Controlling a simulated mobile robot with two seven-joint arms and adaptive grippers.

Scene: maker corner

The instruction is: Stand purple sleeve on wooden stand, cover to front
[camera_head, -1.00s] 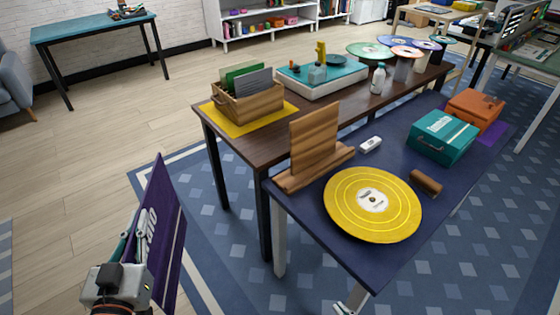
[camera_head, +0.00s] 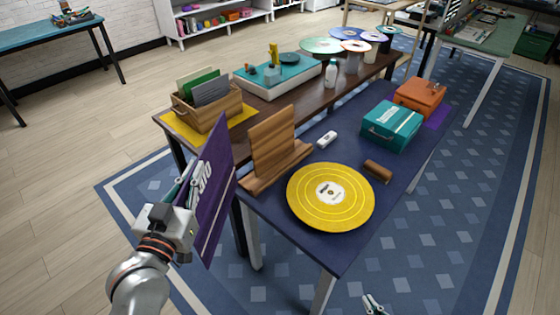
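The purple sleeve (camera_head: 214,190) is held upright by my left gripper (camera_head: 186,190), which is shut on its left edge. Pale lettering shows on the side of the sleeve that I see, at a steep angle. The sleeve is at the left end of the dark blue table, left of the wooden stand (camera_head: 273,146) and apart from it as far as I can tell. The stand has a leaning back board and a low base, and it is empty. My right gripper (camera_head: 373,304) shows only at the bottom edge, and its finger opening is unclear.
On the blue table (camera_head: 343,248) lie a yellow record (camera_head: 331,195), a brown roller (camera_head: 378,171), a small white object (camera_head: 327,139), a teal case (camera_head: 392,125) and an orange case (camera_head: 420,96). A wooden crate (camera_head: 206,108) and a turntable (camera_head: 287,76) stand on the brown table behind.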

